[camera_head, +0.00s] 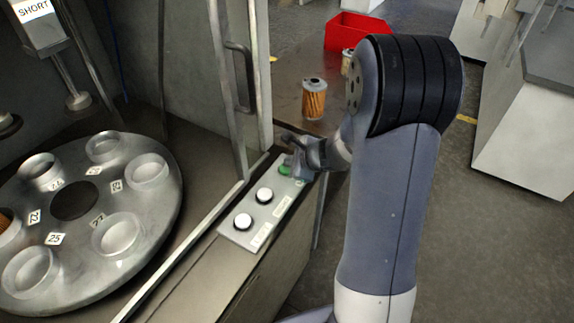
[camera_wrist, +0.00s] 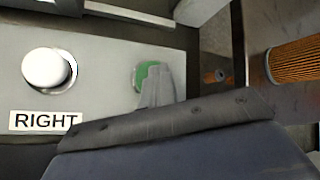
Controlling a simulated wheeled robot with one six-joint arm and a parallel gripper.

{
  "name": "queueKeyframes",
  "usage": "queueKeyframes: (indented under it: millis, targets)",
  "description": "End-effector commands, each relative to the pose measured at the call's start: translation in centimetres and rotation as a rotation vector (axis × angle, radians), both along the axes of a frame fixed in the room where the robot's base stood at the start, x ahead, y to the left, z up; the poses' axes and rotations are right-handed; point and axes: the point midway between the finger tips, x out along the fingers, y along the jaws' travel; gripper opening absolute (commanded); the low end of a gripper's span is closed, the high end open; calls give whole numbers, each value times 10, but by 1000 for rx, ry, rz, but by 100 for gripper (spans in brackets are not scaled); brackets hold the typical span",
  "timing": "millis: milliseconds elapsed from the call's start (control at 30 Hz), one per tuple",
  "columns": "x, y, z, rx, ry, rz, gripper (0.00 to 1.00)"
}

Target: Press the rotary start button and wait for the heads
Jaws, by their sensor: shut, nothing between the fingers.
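The button panel (camera_head: 232,236) lies on the machine's front ledge with two white buttons and a green button (camera_head: 285,170) at its far end. My gripper (camera_head: 296,168) is shut and empty, with its tips at the green button. In the wrist view the shut fingers (camera_wrist: 157,92) partly cover the green button (camera_wrist: 141,74); I cannot tell whether they touch or press it. The rotary plate (camera_head: 75,232) has several round, numbered cups. An orange cartridge (camera_head: 6,222) sits in a cup at the left edge. A head marked SHORT (camera_head: 36,22) hangs above the plate at the upper left.
A white button (camera_wrist: 46,68) with a RIGHT label is beside the green one. A cartridge (camera_head: 314,100) stands on the brown surface behind, near a red bin (camera_head: 356,30). An open door with a handle (camera_head: 240,75) stands close to my gripper. A grey cabinet (camera_head: 525,140) is at right.

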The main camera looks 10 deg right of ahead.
Motion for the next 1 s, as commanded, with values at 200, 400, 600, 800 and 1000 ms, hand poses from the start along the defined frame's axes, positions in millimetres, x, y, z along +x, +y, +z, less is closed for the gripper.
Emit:
queueKeyframes:
  millis: [200, 400, 600, 800, 1000]
  targets:
    - [0, 0, 12, -1, 0, -1, 0]
    - [0, 0, 19, 0, 0, 0, 0]
    - [0, 0, 18, 0, 0, 0, 0]
    - [0, 0, 24, 0, 0, 0, 0]
    - [0, 0, 44, 0, -1, -1, 0]
